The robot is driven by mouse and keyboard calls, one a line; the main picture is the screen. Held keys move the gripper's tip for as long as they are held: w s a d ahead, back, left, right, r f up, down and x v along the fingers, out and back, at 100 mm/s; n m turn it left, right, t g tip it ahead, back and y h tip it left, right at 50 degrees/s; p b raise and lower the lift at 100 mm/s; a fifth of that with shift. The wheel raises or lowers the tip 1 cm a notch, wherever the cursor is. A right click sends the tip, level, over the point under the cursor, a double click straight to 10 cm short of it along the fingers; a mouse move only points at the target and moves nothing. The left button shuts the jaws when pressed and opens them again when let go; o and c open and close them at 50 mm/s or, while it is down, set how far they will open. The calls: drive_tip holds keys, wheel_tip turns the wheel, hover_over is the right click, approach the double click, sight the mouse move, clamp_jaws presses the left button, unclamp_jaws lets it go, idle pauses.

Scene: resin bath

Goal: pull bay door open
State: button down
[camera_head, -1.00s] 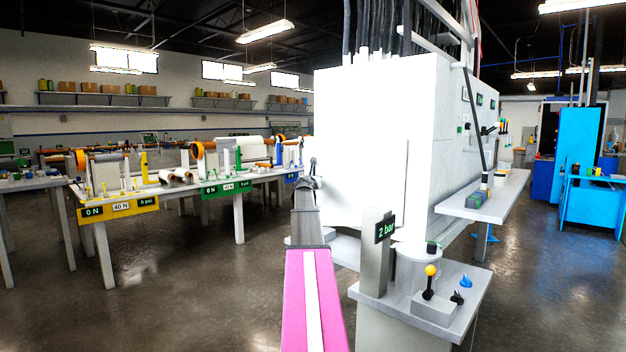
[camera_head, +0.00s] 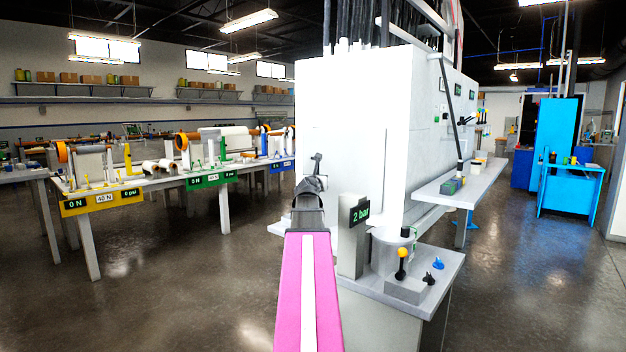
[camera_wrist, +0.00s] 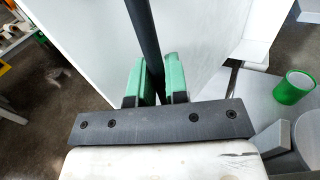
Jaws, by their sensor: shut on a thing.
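The bay door is on the large white cabinet (camera_head: 340,130), whose broad white face stands in front of me. In the wrist view a white panel (camera_wrist: 90,45) fills the left, with its edge near the middle. A dark upright bar (camera_wrist: 144,45) runs between the green fingers of my gripper (camera_wrist: 160,82), which is shut on it. In the head view my gripper (camera_head: 314,165) is at the cabinet's front face, at the end of my pink arm; the bar is hard to make out there.
A grey stand at right front holds a "2 bar" display (camera_head: 360,212) and a yellow-knobbed lever (camera_head: 401,256). A side shelf (camera_head: 465,185) juts from the cabinet's right. Workbenches with rollers (camera_head: 150,185) stand left. The floor (camera_head: 190,290) between is clear. A green cup (camera_wrist: 293,88) shows in the wrist view.

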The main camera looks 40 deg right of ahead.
drive_tip(key=shift+s+d, duration=0.2)
drive_tip(key=shift+s, duration=0.55)
drive_tip(key=c, duration=1.1)
unclamp_jaws()
drive_tip(key=shift+c, duration=0.2)
drive_tip(key=shift+a, duration=0.1)
drive_tip(key=v, duration=1)
drive_tip(key=shift+s+a, duration=0.25)
